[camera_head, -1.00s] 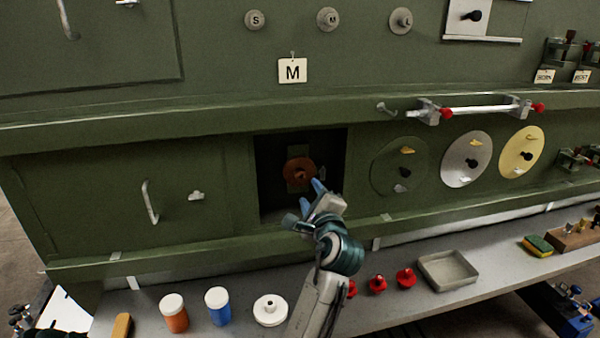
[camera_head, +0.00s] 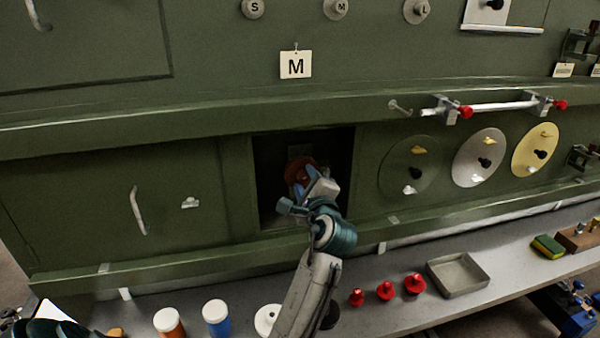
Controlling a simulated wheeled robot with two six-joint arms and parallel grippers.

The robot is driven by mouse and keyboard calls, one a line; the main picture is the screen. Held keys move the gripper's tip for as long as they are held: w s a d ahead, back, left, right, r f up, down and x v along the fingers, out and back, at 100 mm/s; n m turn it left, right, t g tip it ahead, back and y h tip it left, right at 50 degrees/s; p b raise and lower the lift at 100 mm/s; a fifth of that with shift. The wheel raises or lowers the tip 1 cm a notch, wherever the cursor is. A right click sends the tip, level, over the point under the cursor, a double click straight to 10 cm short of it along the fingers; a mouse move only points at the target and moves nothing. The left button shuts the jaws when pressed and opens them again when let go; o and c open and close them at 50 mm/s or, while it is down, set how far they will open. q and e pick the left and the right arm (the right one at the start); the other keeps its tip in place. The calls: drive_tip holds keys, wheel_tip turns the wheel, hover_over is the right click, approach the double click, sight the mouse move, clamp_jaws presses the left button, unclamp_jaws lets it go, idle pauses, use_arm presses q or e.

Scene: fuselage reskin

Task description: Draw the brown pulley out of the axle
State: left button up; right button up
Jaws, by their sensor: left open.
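The brown pulley (camera_head: 298,167) sits inside the dark square opening (camera_head: 268,165) in the green panel. Its lower part is hidden behind my gripper, and the axle behind it cannot be made out. My left gripper (camera_head: 303,187) is open at the pulley's front, with its blue-tipped fingers at the pulley's lower half. Whether the fingers touch the pulley cannot be told. My right gripper does not show clearly; a dark piece at the lower left corner cannot be identified.
Round discs (camera_head: 479,158) hang right of the opening. A ledge (camera_head: 200,117) runs above it.

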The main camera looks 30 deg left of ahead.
use_arm(q)
drive_tip(key=shift+w, duration=0.15)
drive_tip(key=shift+a+f, duration=0.1)
drive_tip(key=shift+f, duration=0.05)
drive_tip(key=shift+c, duration=1.1)
drive_tip(key=c, duration=0.6)
drive_tip(key=shift+s+d, duration=0.2)
drive_tip(key=shift+d, duration=0.05)
drive_tip(key=shift+s+d, duration=0.2)
drive_tip(key=shift+d, duration=0.05)
drive_tip(key=shift+p+v, duration=0.6)
drive_tip(key=shift+v, duration=0.75)
drive_tip(key=shift+s+d, duration=0.15)
